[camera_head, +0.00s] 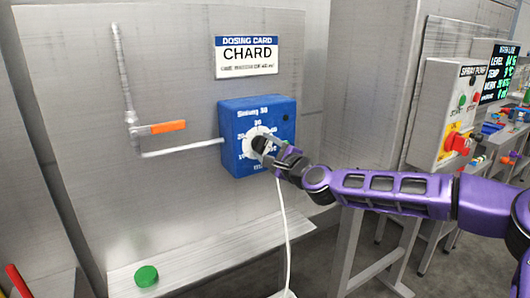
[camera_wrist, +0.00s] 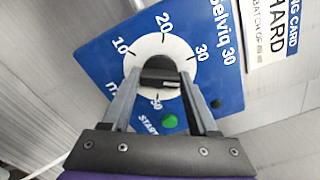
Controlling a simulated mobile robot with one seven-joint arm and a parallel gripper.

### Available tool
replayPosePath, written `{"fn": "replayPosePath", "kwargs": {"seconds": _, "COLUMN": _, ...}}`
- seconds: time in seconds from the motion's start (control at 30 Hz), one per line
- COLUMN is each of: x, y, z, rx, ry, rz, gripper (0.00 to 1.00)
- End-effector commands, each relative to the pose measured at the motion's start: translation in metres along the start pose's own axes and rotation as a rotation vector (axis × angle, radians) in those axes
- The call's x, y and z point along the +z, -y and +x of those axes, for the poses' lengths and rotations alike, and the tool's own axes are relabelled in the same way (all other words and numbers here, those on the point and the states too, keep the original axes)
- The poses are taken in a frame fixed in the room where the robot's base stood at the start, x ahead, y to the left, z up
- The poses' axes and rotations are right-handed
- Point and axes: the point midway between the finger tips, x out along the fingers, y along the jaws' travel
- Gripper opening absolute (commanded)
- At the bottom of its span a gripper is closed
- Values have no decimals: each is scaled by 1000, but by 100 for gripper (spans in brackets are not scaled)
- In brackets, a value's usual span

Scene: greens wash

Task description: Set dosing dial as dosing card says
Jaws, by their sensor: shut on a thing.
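The dosing card (camera_head: 247,57) on the steel wall reads CHARD in large letters; its small line below is too small to read. Its edge shows in the wrist view (camera_wrist: 275,32). Below it is the blue dosing box (camera_head: 233,160) with a white dial (camera_head: 249,133) marked with numbers such as 10, 20 and 30. In the wrist view the dial (camera_wrist: 137,60) has a black knob (camera_wrist: 160,74) at its centre. My gripper (camera_head: 268,148) is shut on this knob, one finger on each side, in the wrist view too (camera_wrist: 158,82). I cannot tell the exact pointer setting.
A green button (camera_wrist: 169,121) sits on the box near the word START. A pipe with an orange handle (camera_head: 167,127) runs into the box's left side. A green round thing (camera_head: 146,276) lies on the ledge below. A spray pump panel (camera_head: 440,110) stands at right.

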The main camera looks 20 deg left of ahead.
Motion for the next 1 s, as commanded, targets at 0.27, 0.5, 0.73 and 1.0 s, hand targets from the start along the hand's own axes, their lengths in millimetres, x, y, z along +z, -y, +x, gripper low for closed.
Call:
{"fn": "replayPosePath", "kwargs": {"seconds": 0.27, "x": -1, "y": -2, "z": 0, "rx": 1, "ry": 2, "rz": 247, "gripper": 4}}
{"fn": "replayPosePath", "kwargs": {"seconds": 0.5, "x": -1, "y": -1, "z": 0, "rx": 1, "ry": 0, "rz": 403, "gripper": 4}}
{"fn": "replayPosePath", "kwargs": {"seconds": 0.73, "x": 0, "y": 0, "z": 0, "rx": 0, "ry": 0, "rz": 488, "gripper": 4}}
{"fn": "replayPosePath", "kwargs": {"seconds": 1.0, "x": 0, "y": 0, "z": 0, "rx": 0, "ry": 0, "rz": 520, "gripper": 4}}
